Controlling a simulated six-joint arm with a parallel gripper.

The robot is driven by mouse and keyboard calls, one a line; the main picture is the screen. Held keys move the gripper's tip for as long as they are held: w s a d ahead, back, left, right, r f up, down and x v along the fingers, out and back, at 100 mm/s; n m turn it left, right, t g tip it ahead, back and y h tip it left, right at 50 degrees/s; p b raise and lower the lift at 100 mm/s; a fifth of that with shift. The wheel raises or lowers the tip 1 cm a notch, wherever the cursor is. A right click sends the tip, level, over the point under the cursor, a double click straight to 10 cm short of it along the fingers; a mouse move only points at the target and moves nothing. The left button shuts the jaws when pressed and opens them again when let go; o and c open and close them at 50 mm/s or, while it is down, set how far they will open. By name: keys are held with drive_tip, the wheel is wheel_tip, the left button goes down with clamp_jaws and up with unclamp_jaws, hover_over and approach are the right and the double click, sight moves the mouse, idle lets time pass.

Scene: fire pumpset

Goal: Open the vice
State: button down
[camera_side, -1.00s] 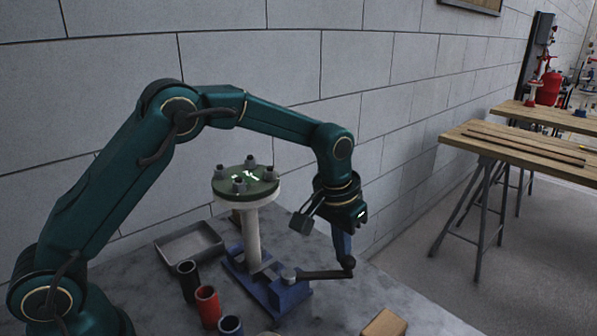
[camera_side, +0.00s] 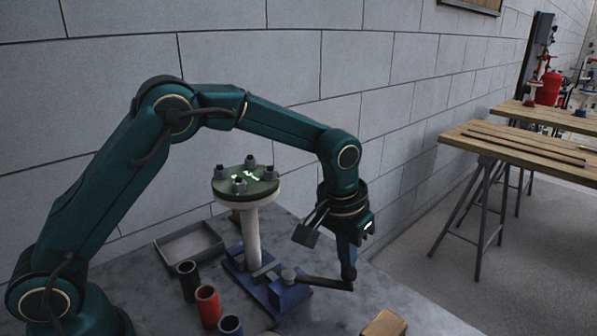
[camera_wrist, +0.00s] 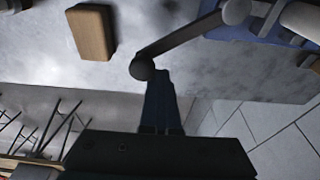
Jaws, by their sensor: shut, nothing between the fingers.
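The blue vice (camera_side: 283,290) stands on the grey bench and also shows in the wrist view (camera_wrist: 268,28). A white post with a round green-topped flange (camera_side: 246,183) stands upright at the vice; whether the jaws grip it I cannot tell. The vice's dark crank handle (camera_side: 325,282) points right and ends in a round knob (camera_wrist: 142,68). My gripper (camera_side: 347,277) is shut and points down, its fingertips at the handle's outer end. In the wrist view the fingertips (camera_wrist: 158,76) are right by the knob, seemingly touching it. Nothing is held between the fingers.
A wooden block (camera_side: 384,325) lies near the bench's front edge. The wall (camera_side: 290,70) is close behind.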

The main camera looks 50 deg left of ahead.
sight(348, 273)
drive_tip(key=shift+s+d, duration=0.3)
drive_tip(key=shift+d, duration=0.05)
drive_tip(key=shift+s, duration=0.1)
drive_tip(key=shift+s+d, duration=0.6)
drive_tip(key=shift+s, duration=0.05)
drive_tip(key=shift+s+d, duration=0.1)
drive_tip(key=shift+s, duration=0.1)
drive_tip(key=shift+s+d, duration=0.4)
drive_tip(key=shift+s, duration=0.35)
